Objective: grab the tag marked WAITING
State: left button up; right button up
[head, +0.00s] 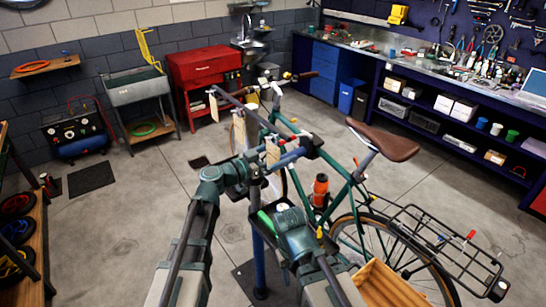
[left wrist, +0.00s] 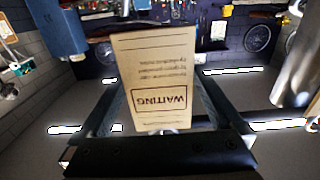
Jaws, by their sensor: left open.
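The tan card tag marked WAITING (left wrist: 160,80) hangs in the middle of the left wrist view, its print upside down there. My left gripper (left wrist: 160,108) is open, with one dark finger on each side of this tag. The wrist view does not show clear contact. In the head view, my left gripper (head: 264,171) is just by a tan tag (head: 272,152), the nearest of several hanging along a dark bar. Two other tags hang farther along, a middle one (head: 240,132) and a far one (head: 213,107); their print is unreadable.
A green bicycle with a brown saddle (head: 384,141) stands close right of the tags. A tray with a green item (head: 266,222) and a blue post (head: 259,265) are below.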

pick_arm(q)
jog(key=shift+w+d, duration=0.25)
jog(key=shift+d, duration=0.05)
jog(key=c, duration=1.2)
jog(key=shift+r+p, duration=0.7)
jog(key=shift+r, duration=0.05)
jog(key=shift+s+a+r, duration=0.15)
jog(key=shift+s+a, duration=0.15)
jog(key=v, duration=1.7)
jog(key=shift+s+a, duration=0.1)
jog(key=shift+a, duration=0.05)
